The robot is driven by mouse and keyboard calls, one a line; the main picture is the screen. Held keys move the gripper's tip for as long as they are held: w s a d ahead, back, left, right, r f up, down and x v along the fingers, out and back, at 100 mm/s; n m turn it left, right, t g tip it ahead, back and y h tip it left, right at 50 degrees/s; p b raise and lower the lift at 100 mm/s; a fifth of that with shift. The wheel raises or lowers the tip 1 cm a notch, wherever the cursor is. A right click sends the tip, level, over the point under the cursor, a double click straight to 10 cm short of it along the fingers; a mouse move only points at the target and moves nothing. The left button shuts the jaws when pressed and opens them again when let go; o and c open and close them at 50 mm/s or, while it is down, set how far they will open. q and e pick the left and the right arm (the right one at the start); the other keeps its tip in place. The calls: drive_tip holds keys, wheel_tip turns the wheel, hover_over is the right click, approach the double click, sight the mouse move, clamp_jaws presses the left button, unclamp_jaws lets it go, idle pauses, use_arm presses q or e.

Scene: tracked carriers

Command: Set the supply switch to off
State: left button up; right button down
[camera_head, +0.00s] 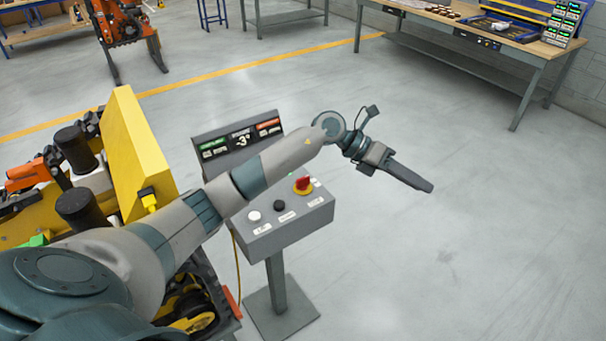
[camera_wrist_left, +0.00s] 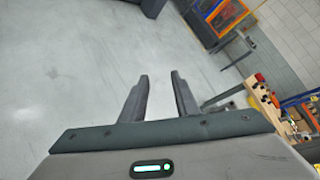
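A grey control box (camera_head: 290,228) stands on a pedestal. My left arm passes over the box's back part. My left gripper (camera_head: 428,187) is beyond the box to the right, over bare floor, touching nothing. In the left wrist view its two fingers (camera_wrist_left: 160,76) are apart with nothing between them. My right gripper is not in view.
A display panel (camera_head: 238,140) stands at the box's back. A yellow machine (camera_head: 135,150) stands close on the left. A workbench (camera_head: 465,38) is at the back right; an orange tracked machine (camera_head: 125,25) is at the back left. The floor to the right is clear.

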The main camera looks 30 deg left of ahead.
use_arm(q)
drive_tip(key=w+a+f+g+y, duration=0.1)
drive_tip(key=a+y, duration=0.2)
drive_tip(key=a, duration=0.4)
drive_tip(key=w+a+f+g+y, duration=0.1)
drive_tip(key=w+a+y, duration=0.15)
drive_tip(key=a, duration=0.45)
wheel_tip(320, 180, up, 6)
drive_tip(key=n+g+y, duration=0.1)
drive_tip(key=g+y, duration=0.1)
drive_tip(key=y, duration=0.5)
hover_over(303, 178)
drive_tip(key=shift+f, duration=0.15)
wheel_tip(303, 178, down, 16)
drive_tip(key=p, duration=0.6)
drive_tip(key=shift+f, duration=0.65)
clamp_jaws()
